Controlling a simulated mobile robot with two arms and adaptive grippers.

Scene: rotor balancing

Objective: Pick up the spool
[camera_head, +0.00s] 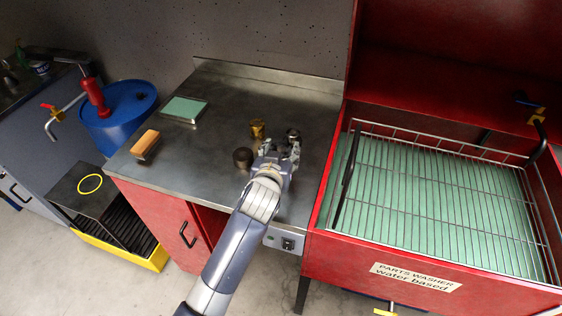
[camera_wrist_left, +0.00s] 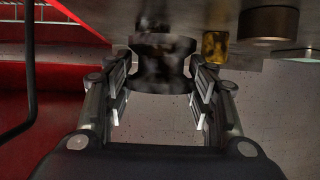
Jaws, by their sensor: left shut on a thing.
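The spool (camera_head: 293,134) is a small dark metal piece on the steel worktop, at the tip of my left gripper (camera_head: 279,150). In the left wrist view the spool (camera_wrist_left: 163,60) shows as a dark, shiny, waisted body between the two fingers of my left gripper (camera_wrist_left: 160,85). The gripper is shut on it. The spool seems at worktop level; I cannot tell whether it touches the surface. My right gripper is not in view.
A brass cylinder (camera_head: 257,128) and a dark cylinder (camera_head: 242,157) stand close left of my gripper. A wooden-backed brush (camera_head: 146,144) and a green pad (camera_head: 184,109) lie farther left. The red parts washer (camera_head: 345,245) with a wire basket (camera_head: 482,150) stands right.

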